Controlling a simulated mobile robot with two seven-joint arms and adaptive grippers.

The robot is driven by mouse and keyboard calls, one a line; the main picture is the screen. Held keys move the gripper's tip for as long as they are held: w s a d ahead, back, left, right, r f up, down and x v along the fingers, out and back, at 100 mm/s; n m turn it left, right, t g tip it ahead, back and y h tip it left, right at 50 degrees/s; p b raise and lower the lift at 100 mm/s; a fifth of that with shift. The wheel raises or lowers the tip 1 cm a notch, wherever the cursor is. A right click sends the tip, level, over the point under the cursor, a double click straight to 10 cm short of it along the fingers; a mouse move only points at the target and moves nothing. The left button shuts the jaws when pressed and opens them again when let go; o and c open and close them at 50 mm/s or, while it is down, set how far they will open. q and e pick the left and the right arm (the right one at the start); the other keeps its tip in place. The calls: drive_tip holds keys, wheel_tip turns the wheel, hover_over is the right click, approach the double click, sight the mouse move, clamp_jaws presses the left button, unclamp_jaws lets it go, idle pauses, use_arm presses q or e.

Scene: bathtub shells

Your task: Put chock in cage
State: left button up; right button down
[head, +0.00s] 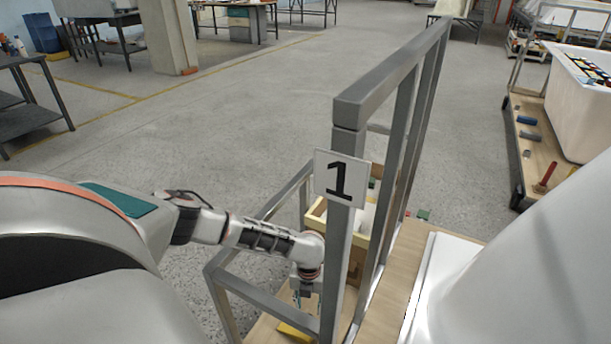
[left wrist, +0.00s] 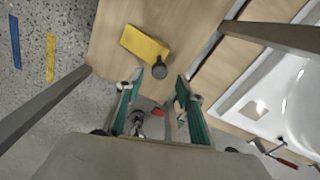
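A yellow chock (left wrist: 146,45) lies on a light wooden deck in the left wrist view. A dark round knob (left wrist: 160,71) shows at its near end. Part of the chock also shows at the bottom of the head view (head: 294,332). My left gripper (left wrist: 161,84) has its teal fingers spread apart and empty, pointing toward the chock; the knob appears between the fingertips. In the head view the left gripper (head: 305,297) hangs low inside a grey metal barred frame (head: 392,85), partly hidden by its post. Which structure is the cage is unclear. My right gripper is out of view.
A post bears a white plate marked 1 (head: 340,178). A wooden box (head: 318,214) stands behind the gripper. A white tub shell (head: 432,285) is right of the frame. Another trolley with a tub (head: 580,105) stands far right. Open floor lies left and behind.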

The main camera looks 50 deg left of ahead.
use_arm(q)
wheel_tip(320, 180, up, 7)
drive_tip(key=p, duration=0.1)
drive_tip(key=shift+r+p, duration=0.2)
drive_tip(key=shift+p, duration=0.2)
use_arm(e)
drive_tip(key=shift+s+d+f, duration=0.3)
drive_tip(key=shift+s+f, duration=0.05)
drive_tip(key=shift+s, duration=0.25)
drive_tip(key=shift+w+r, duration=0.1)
